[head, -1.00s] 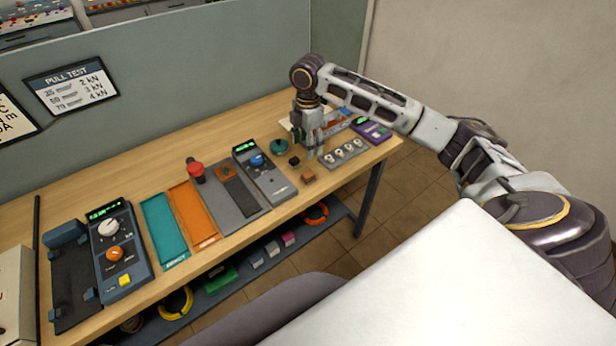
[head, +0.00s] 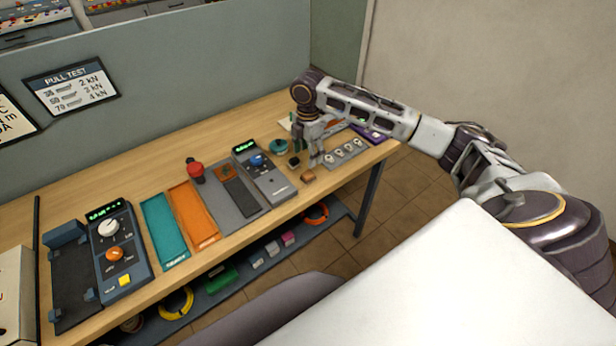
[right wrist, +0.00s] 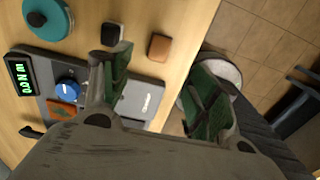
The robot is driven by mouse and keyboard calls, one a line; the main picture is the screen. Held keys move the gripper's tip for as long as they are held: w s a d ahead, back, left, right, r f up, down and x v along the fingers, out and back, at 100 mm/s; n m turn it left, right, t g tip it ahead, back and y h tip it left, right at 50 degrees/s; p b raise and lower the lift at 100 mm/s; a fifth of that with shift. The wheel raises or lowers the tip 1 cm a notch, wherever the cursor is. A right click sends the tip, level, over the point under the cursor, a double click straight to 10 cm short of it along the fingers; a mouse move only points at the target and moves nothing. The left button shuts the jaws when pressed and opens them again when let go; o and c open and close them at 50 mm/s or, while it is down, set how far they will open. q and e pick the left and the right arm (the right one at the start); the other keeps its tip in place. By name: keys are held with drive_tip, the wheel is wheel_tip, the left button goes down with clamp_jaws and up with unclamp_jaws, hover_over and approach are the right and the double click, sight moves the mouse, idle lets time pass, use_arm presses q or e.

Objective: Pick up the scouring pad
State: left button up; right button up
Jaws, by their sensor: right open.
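No item is clearly recognizable as the scouring pad. The small loose candidates are a flat brown block (head: 308,176) near the table's front edge and a small black block (head: 294,161) behind it. In the right wrist view the brown block (right wrist: 159,47) and the black block (right wrist: 111,34) lie apart on the wood, beyond the fingers. My right gripper (head: 309,152) points down close beside both blocks. Its fingers, with green inner pads, are apart and empty in the right wrist view (right wrist: 165,88). My left gripper is out of view.
A grey tester with a blue knob (head: 257,160) stands left of the blocks, and a grey socket strip (head: 345,154) right. A teal round item (head: 279,146) is behind.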

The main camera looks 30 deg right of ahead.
hover_over(308, 174)
drive_tip(key=shift+f, duration=2.45)
drive_tip(key=shift+f+p, duration=0.5)
drive_tip(key=shift+f, duration=2.1)
drive_tip(key=c, duration=1)
drive_tip(key=shift+r, duration=0.2)
drive_tip(key=shift+r+b, duration=0.4)
drive_tip(key=shift+r, duration=4.45)
